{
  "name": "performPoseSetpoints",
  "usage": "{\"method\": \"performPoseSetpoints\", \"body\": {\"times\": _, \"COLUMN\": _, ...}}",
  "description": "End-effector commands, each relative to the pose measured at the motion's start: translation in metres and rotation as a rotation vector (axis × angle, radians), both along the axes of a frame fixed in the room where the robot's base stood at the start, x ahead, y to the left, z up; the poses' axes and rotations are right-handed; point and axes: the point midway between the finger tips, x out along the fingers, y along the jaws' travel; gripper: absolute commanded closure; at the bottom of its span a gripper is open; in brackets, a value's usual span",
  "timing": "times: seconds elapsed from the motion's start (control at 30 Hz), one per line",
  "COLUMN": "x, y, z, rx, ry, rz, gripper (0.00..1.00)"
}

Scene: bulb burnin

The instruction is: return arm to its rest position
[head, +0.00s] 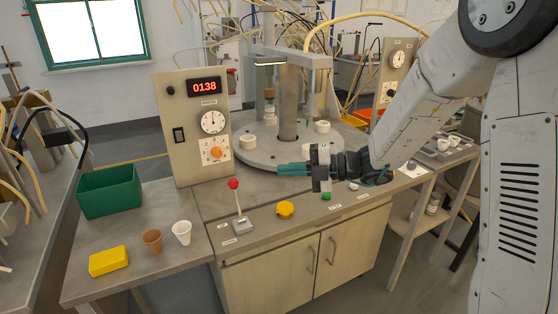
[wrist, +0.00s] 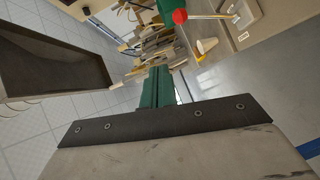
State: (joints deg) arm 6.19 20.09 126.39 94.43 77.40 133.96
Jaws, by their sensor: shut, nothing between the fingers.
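My gripper (head: 283,169) shows in the head view with teal fingers pointing left, held above the front of the grey bench near the round turntable (head: 262,158). Its fingers are shut and empty. In the wrist view the closed teal fingers (wrist: 156,88) reach out past a dark bracket. My arm comes in from the right side of the head view, bent down to the wrist.
A red-knobbed lever (head: 236,200) stands upright on the bench, with a yellow button (head: 285,209) and a green button (head: 326,196) to its right. A control panel (head: 194,130) reads 0138. A green bin (head: 109,190), two cups and a yellow block (head: 108,261) stand left.

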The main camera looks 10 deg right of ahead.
Motion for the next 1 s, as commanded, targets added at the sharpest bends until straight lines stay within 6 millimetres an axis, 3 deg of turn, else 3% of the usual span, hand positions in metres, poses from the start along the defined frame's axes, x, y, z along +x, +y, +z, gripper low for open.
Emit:
{"method": "performPoseSetpoints", "body": {"times": 0.17, "x": -0.011, "y": 0.001, "z": -0.01, "rx": -0.109, "ry": -0.235, "rz": 0.087, "gripper": 1.0}}
{"method": "performPoseSetpoints", "body": {"times": 0.27, "x": -0.041, "y": 0.003, "z": -0.026, "rx": -0.229, "ry": -0.474, "rz": 0.253, "gripper": 1.0}}
{"method": "performPoseSetpoints", "body": {"times": 0.47, "x": -0.122, "y": -0.007, "z": -0.024, "rx": -0.422, "ry": -1.1, "rz": 0.722, "gripper": 1.0}}
{"method": "performPoseSetpoints", "body": {"times": 0.7, "x": -0.218, "y": -0.049, "z": -0.008, "rx": -0.435, "ry": -1.855, "rz": 1.421, "gripper": 1.0}}
{"method": "performPoseSetpoints", "body": {"times": 0.93, "x": -0.279, "y": -0.103, "z": 0.01, "rx": -0.252, "ry": -2.276, "rz": 2.067, "gripper": 1.0}}
{"method": "performPoseSetpoints", "body": {"times": 0.97, "x": -0.285, "y": -0.11, "z": 0.013, "rx": 0.221, "ry": 2.28, "rz": -2.125, "gripper": 1.0}}
{"method": "performPoseSetpoints", "body": {"times": 1.0, "x": -0.292, "y": -0.119, "z": 0.016, "rx": 0.176, "ry": 2.183, "rz": -2.105, "gripper": 1.0}}
